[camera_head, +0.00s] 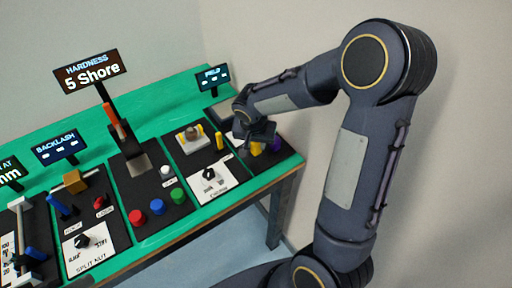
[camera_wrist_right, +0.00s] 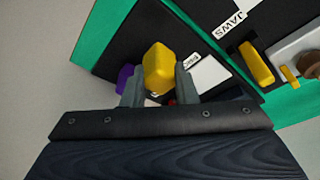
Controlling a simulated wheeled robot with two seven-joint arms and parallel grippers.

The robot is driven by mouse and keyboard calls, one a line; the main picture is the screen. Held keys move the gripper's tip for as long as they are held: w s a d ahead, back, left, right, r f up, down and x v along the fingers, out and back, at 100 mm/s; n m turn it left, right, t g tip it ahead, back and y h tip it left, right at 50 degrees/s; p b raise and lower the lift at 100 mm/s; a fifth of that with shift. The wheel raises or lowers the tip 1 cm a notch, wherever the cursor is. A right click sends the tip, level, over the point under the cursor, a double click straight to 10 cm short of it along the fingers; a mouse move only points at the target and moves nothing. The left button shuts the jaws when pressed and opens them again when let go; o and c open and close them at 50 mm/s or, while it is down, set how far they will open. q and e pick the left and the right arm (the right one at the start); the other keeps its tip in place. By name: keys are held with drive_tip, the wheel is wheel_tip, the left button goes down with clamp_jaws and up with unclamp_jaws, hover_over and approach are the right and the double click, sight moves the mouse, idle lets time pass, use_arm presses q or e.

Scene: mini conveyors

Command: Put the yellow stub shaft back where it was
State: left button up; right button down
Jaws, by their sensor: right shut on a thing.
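The yellow stub shaft (camera_wrist_right: 158,68) is a chunky yellow piece between the two fingers of my right gripper (camera_wrist_right: 160,88) in the wrist view. The gripper is shut on it. In the head view my right gripper (camera_head: 258,135) is over the rightmost black panel of the green bench, with the yellow piece (camera_head: 256,149) showing below it. The gripper hides part of that panel. I cannot tell whether the piece touches the panel. My left gripper is in neither view.
A purple piece (camera_head: 277,145) stands close to the right of the gripper. A slim yellow upright piece (camera_head: 219,141) and a pale block fixture (camera_head: 193,139) are on the panel to the left. A small dark display (camera_head: 212,78) stands behind.

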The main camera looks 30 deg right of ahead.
sight(256, 150)
drive_tip(key=shift+x, duration=1.85)
drive_tip(key=shift+s+a, duration=0.1)
drive_tip(key=shift+a, duration=0.05)
drive_tip(key=shift+f, duration=0.2)
drive_tip(key=c, duration=1.1)
unclamp_jaws()
drive_tip(key=shift+c, duration=0.2)
